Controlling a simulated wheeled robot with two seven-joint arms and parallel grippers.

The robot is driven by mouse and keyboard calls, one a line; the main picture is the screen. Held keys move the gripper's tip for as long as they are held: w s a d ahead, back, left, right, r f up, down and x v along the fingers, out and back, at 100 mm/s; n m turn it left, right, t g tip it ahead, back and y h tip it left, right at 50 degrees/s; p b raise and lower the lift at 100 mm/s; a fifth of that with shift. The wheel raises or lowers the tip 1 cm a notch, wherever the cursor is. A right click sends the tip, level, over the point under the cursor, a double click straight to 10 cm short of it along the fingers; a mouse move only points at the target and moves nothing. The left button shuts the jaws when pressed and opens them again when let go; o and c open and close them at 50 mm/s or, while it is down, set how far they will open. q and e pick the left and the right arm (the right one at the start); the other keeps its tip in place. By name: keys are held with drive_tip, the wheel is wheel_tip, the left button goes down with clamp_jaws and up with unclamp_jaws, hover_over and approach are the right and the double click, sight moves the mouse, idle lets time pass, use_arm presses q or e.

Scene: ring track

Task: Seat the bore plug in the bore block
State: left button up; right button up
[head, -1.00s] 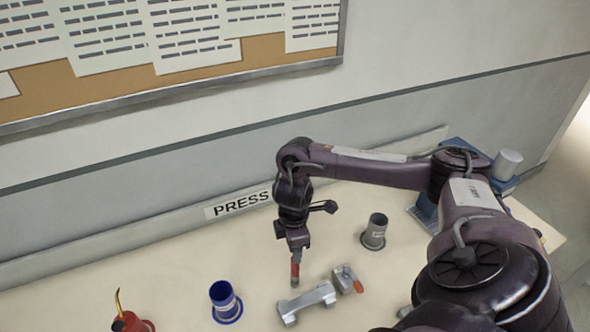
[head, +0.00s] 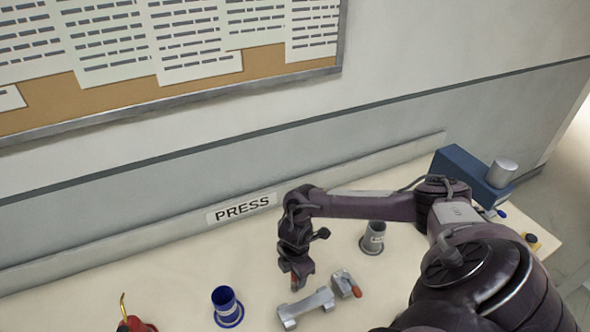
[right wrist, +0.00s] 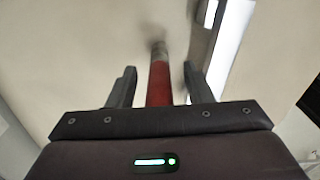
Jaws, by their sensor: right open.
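A red rod with a grey tip, which looks like the bore plug (right wrist: 159,82), lies between the fingers of my right gripper in the right wrist view. My right gripper (right wrist: 155,88) is open, with a finger on each side of the rod and gaps showing. In the head view this gripper (head: 299,283) is low over the bench, just behind a long grey metal block (head: 305,308). A smaller grey block with an orange-red end (head: 343,280) lies to its right. I cannot tell which block is the bore block. My left gripper is not in view.
A grey flanged cylinder (head: 373,240) stands behind right, and a blue flanged cylinder (head: 226,303) stands left. A red can with a yellow spout (head: 133,324) is at the front left. A blue machine (head: 463,174) stands at the back right. The bench's left middle is clear.

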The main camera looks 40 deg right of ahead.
drive_tip(key=shift+f, duration=0.15)
drive_tip(key=shift+c, duration=0.3)
clamp_jaws()
wheel_tip(320, 180, up, 9)
drive_tip(key=shift+w+f+b, duration=0.1)
drive_tip(key=shift+w+b, duration=0.05)
drive_tip(key=shift+b, duration=0.65)
wheel_tip(320, 180, up, 11)
drive_tip(key=p, duration=0.5)
